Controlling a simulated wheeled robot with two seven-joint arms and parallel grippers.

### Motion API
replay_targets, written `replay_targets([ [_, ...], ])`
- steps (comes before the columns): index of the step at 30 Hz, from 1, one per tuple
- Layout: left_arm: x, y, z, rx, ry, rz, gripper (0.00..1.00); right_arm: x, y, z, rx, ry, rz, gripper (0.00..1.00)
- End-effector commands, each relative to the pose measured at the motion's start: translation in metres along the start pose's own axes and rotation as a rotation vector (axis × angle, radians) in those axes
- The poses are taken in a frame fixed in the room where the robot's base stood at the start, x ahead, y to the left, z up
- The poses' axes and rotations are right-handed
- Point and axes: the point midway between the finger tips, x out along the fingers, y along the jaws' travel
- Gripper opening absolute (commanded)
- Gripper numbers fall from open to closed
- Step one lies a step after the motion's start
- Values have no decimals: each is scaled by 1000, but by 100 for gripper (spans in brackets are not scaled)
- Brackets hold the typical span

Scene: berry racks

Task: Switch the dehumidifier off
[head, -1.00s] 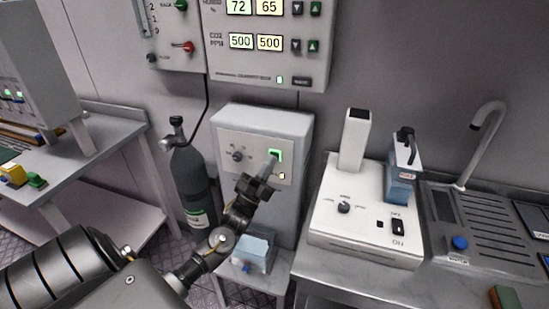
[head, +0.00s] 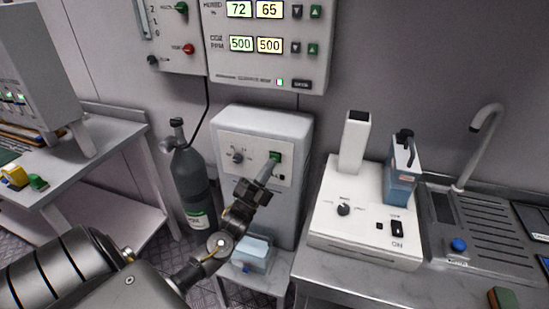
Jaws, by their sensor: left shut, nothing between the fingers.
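The dehumidifier appears to be the grey-white box (head: 262,121) in the middle, above a small blue-white container (head: 252,251). Its front plate has a dark knob (head: 237,157) and a green switch (head: 275,157), now dark green and unlit. The small lamp (head: 281,177) below the switch is dark. My left gripper (head: 269,167) is shut and empty, with its tip at the switch, covering its lower left part. I cannot tell whether the tip still touches it. My right gripper is not in view.
A grey gas cylinder (head: 192,185) stands left of the box. A white device (head: 335,215) with a chimney and blue tank (head: 401,185) stands on the right bench, near a sink tap (head: 487,120). A wall panel (head: 270,66) with number displays hangs above.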

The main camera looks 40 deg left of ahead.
Motion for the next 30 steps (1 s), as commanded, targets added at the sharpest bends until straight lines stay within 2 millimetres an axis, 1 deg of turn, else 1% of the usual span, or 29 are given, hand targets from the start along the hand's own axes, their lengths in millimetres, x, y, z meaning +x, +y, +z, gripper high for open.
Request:
replay_targets([
  [10,-2,-1,-2,0,1,-1,0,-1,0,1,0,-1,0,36],
  [13,-4,-4,-4,-1,1,0,0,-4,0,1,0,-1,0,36],
  [24,-29,-23,-22,0,0,0,0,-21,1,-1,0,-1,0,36],
  [30,-36,-27,-27,0,1,0,0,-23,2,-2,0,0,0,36],
])
